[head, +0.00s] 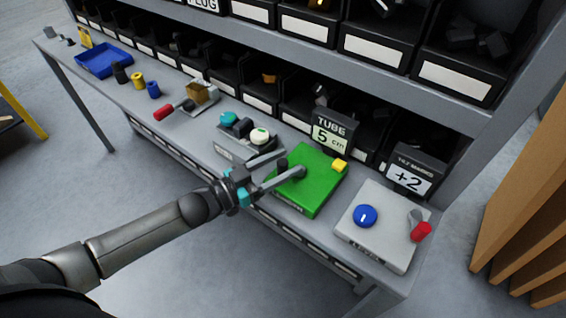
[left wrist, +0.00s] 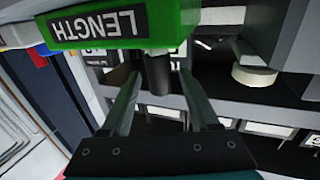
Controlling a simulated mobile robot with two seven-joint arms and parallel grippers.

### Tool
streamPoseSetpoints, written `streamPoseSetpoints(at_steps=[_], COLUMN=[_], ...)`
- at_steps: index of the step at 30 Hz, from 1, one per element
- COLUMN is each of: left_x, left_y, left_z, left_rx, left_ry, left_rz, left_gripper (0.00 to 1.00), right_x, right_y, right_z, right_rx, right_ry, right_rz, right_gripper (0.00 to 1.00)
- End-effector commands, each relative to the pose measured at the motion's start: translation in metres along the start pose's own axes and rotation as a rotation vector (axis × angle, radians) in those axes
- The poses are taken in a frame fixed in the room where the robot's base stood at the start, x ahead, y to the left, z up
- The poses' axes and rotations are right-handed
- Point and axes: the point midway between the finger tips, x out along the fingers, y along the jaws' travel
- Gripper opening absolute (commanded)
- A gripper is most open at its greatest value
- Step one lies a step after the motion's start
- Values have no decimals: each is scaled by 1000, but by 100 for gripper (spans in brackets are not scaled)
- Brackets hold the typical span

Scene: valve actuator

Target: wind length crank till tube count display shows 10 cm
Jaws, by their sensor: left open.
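The green length unit (head: 318,190) sits on the bench, and its LENGTH label shows upside down in the left wrist view (left wrist: 97,24). The tube display (head: 331,133) behind it reads 5 cm. The dark crank handle (head: 282,165) stands at the unit's left side. My left gripper (head: 284,163) reaches in from the left. Its jaws are open, with one finger on each side of the handle. In the left wrist view, the dark handle (left wrist: 158,75) shows between the two fingertips, with gaps beside it. My right gripper is not in view.
A grey box with a blue knob (head: 365,216) and red-handled lever (head: 421,232) stands right, near a +2 display (head: 408,176). Left are a unit with teal and white knobs (head: 260,137), a red-handled crank (head: 164,112) and a blue tray (head: 103,61). Bins line the back.

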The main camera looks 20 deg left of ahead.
Motion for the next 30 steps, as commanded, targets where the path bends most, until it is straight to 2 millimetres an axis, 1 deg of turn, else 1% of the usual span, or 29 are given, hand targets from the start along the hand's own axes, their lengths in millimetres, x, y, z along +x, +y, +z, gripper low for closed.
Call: streamPoseSetpoints(at_steps=[3,10,26,30], left_x=[3,3,3,3], left_y=[0,0,0,0], left_z=[0,0,0,0], left_rx=[0,0,0,0], left_ry=[0,0,0,0], left_rz=[0,0,0,0], left_gripper=[61,60,1,0], right_x=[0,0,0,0], right_y=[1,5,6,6], right_z=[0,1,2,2], right_rx=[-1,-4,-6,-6], right_ry=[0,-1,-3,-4], right_rz=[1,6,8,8], right_gripper=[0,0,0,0])
